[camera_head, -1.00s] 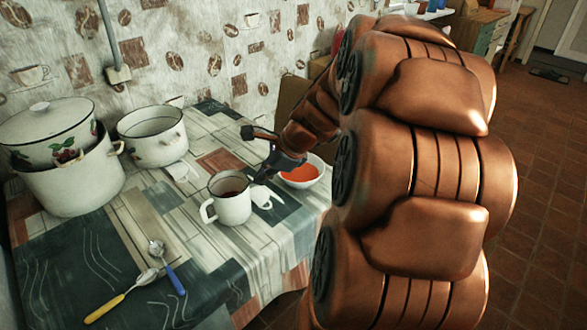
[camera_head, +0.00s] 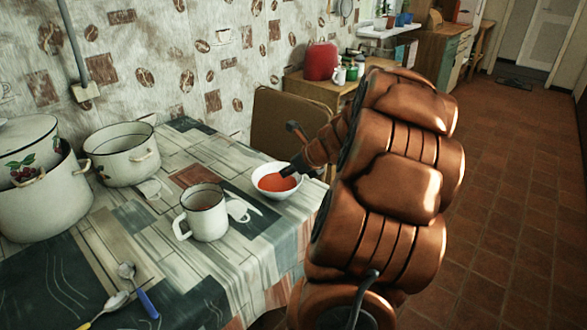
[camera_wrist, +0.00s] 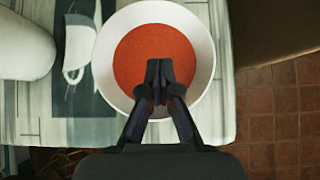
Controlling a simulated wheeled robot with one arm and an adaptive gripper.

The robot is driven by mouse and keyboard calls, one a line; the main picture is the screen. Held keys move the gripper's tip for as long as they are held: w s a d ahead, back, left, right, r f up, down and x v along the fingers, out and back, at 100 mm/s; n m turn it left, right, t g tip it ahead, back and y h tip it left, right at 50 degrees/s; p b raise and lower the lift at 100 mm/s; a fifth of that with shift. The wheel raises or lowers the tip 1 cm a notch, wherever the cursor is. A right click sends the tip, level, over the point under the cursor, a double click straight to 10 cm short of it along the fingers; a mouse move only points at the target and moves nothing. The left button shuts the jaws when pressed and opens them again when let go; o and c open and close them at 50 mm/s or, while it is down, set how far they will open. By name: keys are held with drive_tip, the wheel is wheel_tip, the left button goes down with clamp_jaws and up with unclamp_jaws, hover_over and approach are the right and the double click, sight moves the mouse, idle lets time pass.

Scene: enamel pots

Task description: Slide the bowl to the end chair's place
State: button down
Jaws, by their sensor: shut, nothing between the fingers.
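The white bowl (camera_head: 257,180) of orange-red soup (camera_head: 275,182) stands on the table near its right edge. In the wrist view the bowl (camera_wrist: 204,50) fills the middle, close to the table's edge. My gripper (camera_head: 284,171) reaches in from the right over the bowl. In the wrist view my gripper (camera_wrist: 159,68) has its fingertips together, pointing inside the bowl's outline over the soup. I cannot tell whether they touch the soup or the bowl. A brown chair (camera_head: 288,125) stands at the table's far right end, behind the bowl, partly hidden by my arm.
A white enamel mug (camera_head: 207,222) stands left of the bowl, with a pale cup-shaped print on the cloth between them. Large white pots (camera_head: 122,165) stand at the left and back. Spoons (camera_head: 140,290) lie in front. The tablecloth behind the mug is mostly clear.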

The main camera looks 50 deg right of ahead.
sight(266, 173)
drive_tip(key=x, duration=0.4)
drive_tip(key=shift+w+f, duration=0.1)
drive_tip(key=shift+w, duration=1.9)
